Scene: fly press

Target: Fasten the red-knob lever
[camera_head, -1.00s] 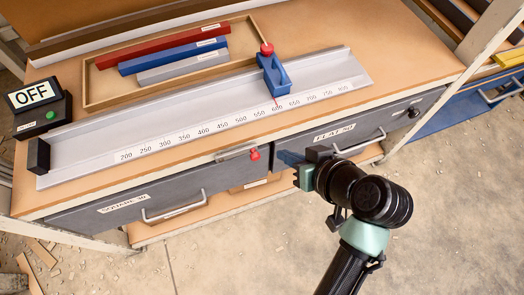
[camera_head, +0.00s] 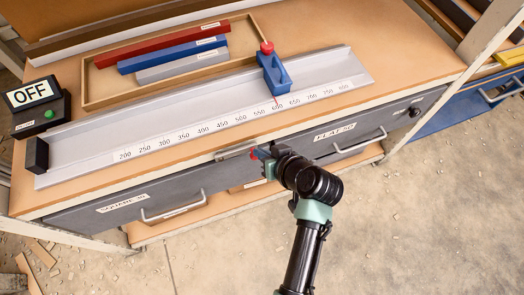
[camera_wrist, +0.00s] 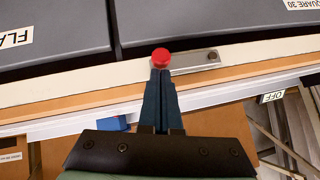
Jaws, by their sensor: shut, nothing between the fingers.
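A lever with a red knob (camera_wrist: 161,57) sits at one end of a metal plate (camera_wrist: 195,62) on the bench's front edge. The plate also shows in the head view (camera_head: 232,152), between the two drawers. My gripper (camera_wrist: 160,74) is shut and empty, its fingertips right at the red knob. In the head view my gripper (camera_head: 261,152) partly hides the knob. I cannot tell whether the fingers touch it. A second red knob (camera_head: 267,48) tops the blue stop block (camera_head: 273,75) on the scale rail, well away from my gripper.
The grey rail (camera_head: 95,150) with its number scale runs along the bench top. A tray (camera_head: 100,99) holds red, blue and grey bars. A switch box reading OFF (camera_head: 38,105) stands at the left. Drawer handles (camera_head: 175,207) stick out below the edge. The floor in front is open.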

